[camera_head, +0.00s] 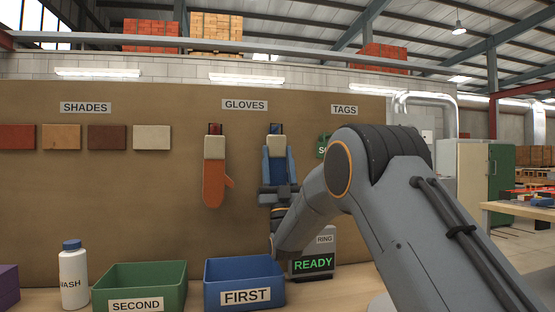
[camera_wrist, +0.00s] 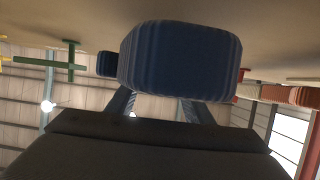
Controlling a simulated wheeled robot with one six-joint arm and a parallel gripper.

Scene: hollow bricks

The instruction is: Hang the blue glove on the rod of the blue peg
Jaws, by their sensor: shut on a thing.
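The blue glove (camera_head: 279,170) with its pale cuff (camera_head: 277,143) is upright in front of the board, under the GLOVES sign. My gripper (camera_head: 278,160) is shut on it, with a finger at each side. In the wrist view the glove (camera_wrist: 180,60) fills the top middle, above my gripper's fingers (camera_wrist: 160,108). The blue peg (camera_head: 276,128) shows just above the cuff. Its rod is mostly hidden, and I cannot tell whether the cuff is around the rod or in front of it.
An orange glove (camera_head: 214,172) hangs to the left under a red peg (camera_head: 214,128). A green tag (camera_head: 322,146) is to the right, partly behind my arm. Below stand a green bin (camera_head: 140,277), a blue bin (camera_head: 244,270), a white bottle (camera_head: 74,277) and a READY display (camera_head: 313,264).

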